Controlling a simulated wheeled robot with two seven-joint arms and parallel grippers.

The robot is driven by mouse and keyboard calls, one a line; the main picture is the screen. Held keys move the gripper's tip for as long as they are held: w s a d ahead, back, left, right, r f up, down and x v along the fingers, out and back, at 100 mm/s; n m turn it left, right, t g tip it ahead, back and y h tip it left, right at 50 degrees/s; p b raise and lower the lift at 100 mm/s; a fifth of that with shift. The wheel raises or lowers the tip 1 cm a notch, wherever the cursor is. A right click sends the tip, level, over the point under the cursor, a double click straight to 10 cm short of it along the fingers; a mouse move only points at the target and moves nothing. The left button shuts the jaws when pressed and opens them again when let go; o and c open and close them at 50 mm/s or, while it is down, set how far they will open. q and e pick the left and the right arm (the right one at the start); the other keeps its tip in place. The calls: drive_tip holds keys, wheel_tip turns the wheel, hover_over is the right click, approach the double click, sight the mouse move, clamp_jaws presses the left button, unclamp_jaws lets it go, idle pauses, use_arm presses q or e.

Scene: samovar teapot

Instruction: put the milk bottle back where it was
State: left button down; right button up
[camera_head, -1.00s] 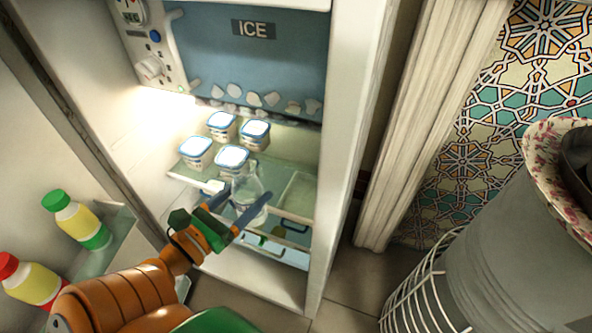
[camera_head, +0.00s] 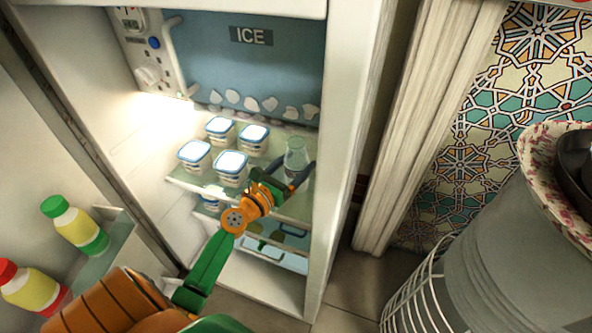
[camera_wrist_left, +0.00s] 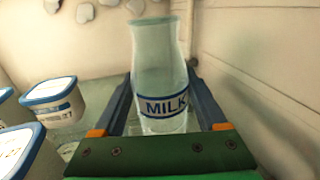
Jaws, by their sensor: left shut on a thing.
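The milk bottle (camera_head: 296,157) is clear glass with a blue-edged MILK label. It is upright at the right side of the glass shelf (camera_head: 206,188) in the open fridge. In the left wrist view the bottle (camera_wrist_left: 161,75) stands between the two fingers of my left gripper (camera_wrist_left: 165,110). My left gripper (camera_head: 289,178) is shut on the bottle, reaching in from the front. Whether the bottle's base touches the shelf is hard to tell. My right gripper is not in view.
Several blue-lidded tubs (camera_head: 230,167) stand left of the bottle on the same shelf. The fridge's right wall (camera_head: 340,150) is close to the bottle. Two coloured bottles (camera_head: 78,225) sit in the door rack. Ice chunks (camera_head: 268,104) line the compartment above.

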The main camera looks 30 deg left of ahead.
sight(289, 171)
use_arm(q)
drive_tip(key=shift+f, duration=0.15)
unclamp_jaws()
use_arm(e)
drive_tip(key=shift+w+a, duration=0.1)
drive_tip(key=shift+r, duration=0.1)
use_arm(q)
drive_tip(key=s, duration=0.6)
drive_tip(key=shift+s, duration=0.3)
drive_tip(key=s, duration=0.2)
drive_tip(key=s+b, duration=0.1)
drive_tip(key=s, duration=0.2)
drive_tip(key=shift+s+a+r+b, duration=0.15)
drive_tip(key=shift+s+r+b, duration=0.05)
drive_tip(key=shift+s+b, duration=0.1)
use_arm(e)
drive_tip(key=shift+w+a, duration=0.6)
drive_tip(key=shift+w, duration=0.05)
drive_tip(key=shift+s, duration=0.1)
